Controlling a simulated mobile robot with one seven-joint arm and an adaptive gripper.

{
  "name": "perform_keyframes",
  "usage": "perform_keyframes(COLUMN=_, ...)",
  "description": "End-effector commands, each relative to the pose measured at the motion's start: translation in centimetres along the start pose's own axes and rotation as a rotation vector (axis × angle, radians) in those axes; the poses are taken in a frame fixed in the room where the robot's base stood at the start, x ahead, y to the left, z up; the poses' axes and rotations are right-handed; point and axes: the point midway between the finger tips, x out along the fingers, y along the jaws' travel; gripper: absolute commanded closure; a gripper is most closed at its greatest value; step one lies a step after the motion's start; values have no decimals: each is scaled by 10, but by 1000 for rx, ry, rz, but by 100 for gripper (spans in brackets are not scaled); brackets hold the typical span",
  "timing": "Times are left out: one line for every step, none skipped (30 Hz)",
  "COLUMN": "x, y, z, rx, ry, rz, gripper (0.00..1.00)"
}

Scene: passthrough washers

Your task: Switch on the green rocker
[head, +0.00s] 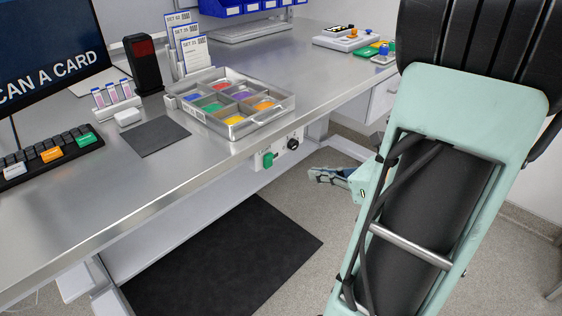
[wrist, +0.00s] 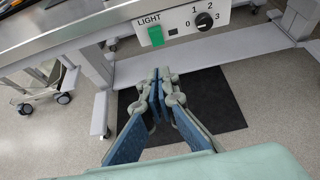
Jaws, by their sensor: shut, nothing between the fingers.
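The green rocker (head: 268,160) sits on a pale control panel under the front edge of the bench. In the wrist view the green rocker (wrist: 156,36) is near the top, below the label LIGHT. My gripper (head: 314,174) is to the right of the panel in the head view, apart from it. In the wrist view my gripper (wrist: 160,74) is shut and empty, with its fingertips below the rocker in the picture. I cannot tell from these frames which way the rocker is pressed.
A black dial (wrist: 204,20) marked with numbers is right of the rocker on the same panel. The metal bench edge (wrist: 70,40) overhangs the panel. A sorting tray (head: 285,106) stands on the bench above. A dark mat (head: 230,265) lies on the floor; the space before the panel looks clear.

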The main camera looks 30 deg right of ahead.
Motion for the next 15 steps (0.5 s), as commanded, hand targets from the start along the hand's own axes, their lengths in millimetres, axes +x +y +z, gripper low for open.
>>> perform_keyframes(x=0, y=0, z=0, rx=-1, ry=1, rz=0, gripper=100)
perform_keyframes(x=0, y=0, z=0, rx=-1, ry=1, rz=0, gripper=100)
perform_keyframes(x=0, y=0, z=0, rx=-1, ry=1, rz=0, gripper=100)
perform_keyframes(x=1, y=0, z=0, rx=-1, ry=1, rz=0, gripper=100)
perform_keyframes(x=2, y=0, z=0, rx=-2, ry=1, rz=1, gripper=100)
perform_keyframes(x=4, y=0, z=-1, rx=-2, ry=1, rz=2, gripper=100)
perform_keyframes(x=7, y=0, z=-1, rx=-2, ry=2, rz=2, gripper=100)
perform_keyframes(x=10, y=0, z=-1, rx=-3, ry=2, rz=4, gripper=100)
perform_keyframes(x=15, y=0, z=-1, rx=-3, ry=1, rz=4, gripper=100)
perform_keyframes(x=20, y=0, z=-2, rx=-3, ry=2, rz=4, gripper=100)
perform_keyframes(x=26, y=1, z=-2, rx=-3, ry=3, rz=5, gripper=100)
perform_keyframes(x=34, y=1, z=-2, rx=-3, ry=2, rz=6, gripper=100)
perform_keyframes(x=40, y=1, z=-3, rx=-4, ry=2, rz=6, gripper=100)
perform_keyframes(x=46, y=1, z=-3, rx=-4, ry=3, rz=5, gripper=100)
perform_keyframes(x=56, y=2, z=-3, rx=-3, ry=2, rz=7, gripper=100)
